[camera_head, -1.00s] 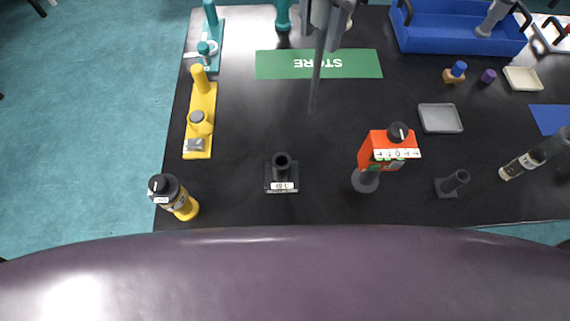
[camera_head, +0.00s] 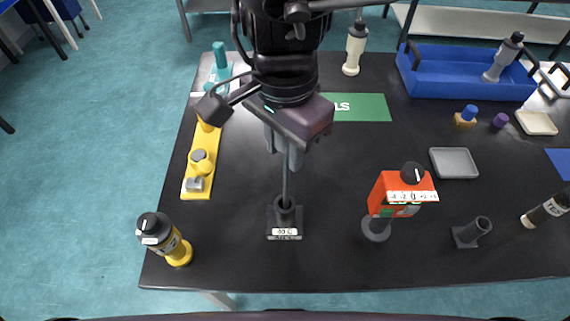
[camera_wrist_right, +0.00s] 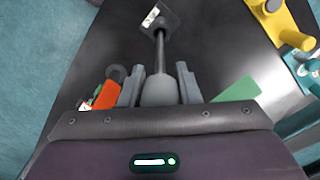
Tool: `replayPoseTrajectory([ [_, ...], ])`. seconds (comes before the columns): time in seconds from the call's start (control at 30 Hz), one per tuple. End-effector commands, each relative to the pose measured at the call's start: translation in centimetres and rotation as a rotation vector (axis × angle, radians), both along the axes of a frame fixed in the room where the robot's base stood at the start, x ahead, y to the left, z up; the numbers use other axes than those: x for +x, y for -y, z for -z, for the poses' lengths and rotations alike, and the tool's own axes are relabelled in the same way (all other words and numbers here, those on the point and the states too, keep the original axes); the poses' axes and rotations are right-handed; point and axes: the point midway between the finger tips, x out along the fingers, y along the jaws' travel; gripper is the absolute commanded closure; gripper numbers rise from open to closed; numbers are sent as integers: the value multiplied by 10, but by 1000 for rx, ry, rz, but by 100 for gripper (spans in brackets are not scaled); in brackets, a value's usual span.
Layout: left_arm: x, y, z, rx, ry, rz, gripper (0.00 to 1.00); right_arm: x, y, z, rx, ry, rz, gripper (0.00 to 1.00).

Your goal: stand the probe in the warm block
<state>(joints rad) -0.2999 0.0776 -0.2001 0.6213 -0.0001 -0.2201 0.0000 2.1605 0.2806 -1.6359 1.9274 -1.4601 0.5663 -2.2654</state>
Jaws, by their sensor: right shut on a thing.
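The warm block (camera_head: 272,217) is a small dark block with an upright socket and a "40 C" label, near the front of the black table. My right gripper (camera_head: 285,150) is above it, shut on the grey probe. The probe's thin rod (camera_head: 285,183) points down to the socket, close to upright. Its tip is at the socket mouth or inside; I cannot tell how deep. In the right wrist view the fingers (camera_wrist_right: 158,88) hold the grey probe handle (camera_wrist_right: 159,92), and the rod runs to the block (camera_wrist_right: 172,22). My left gripper is not in view.
A red device with a dial (camera_head: 396,192) stands right of the block, beside an empty dark holder (camera_head: 470,232). A yellow-black bottle (camera_head: 166,240) and a yellow stand (camera_head: 199,165) are at left. A green mat (camera_head: 362,107) and blue tray (camera_head: 465,92) lie behind.

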Motion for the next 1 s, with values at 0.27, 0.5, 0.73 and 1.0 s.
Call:
replayPoseTrajectory([
  [0.27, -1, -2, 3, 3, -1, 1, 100, -1, 0, 32, 0, -4, -1, 92],
  [0.5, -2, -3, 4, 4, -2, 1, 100, 0, 0, 44, 0, 1, 0, 92],
  [0.73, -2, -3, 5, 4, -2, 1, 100, 0, 0, 47, 0, 0, -1, 92],
  [1.0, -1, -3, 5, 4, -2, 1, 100, 0, 0, 48, -1, 1, -1, 48],
])
